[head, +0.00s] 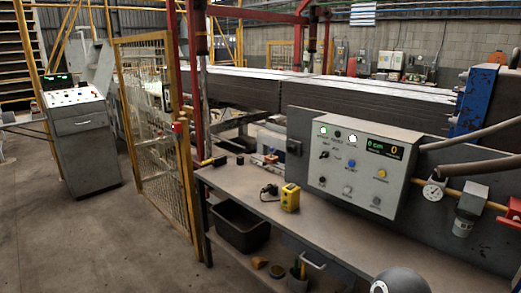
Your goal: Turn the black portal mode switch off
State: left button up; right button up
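A grey control box (363,170) is fixed to a dark upright panel above the workbench, right of centre. On its left side is a small black switch (323,155), below a row of white and dark round indicators. It could be the portal mode switch, but the labels are too small to read and its setting cannot be told. A blue button (351,163) and a yellow button (382,173) lie to its right. Neither gripper is in view; nothing touches the box.
The workbench (330,225) carries a yellow device (290,197) with a black cable. A black bin (240,227) sits underneath. Pipes and a gauge (433,190) stick out right of the box. A separate console (80,130) and yellow mesh fence (155,135) stand left; floor is open there.

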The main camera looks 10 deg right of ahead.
aim_at(325, 154)
jog(key=u, duration=0.2)
jog(key=i, duration=1.4)
jog(key=z, duration=0.55)
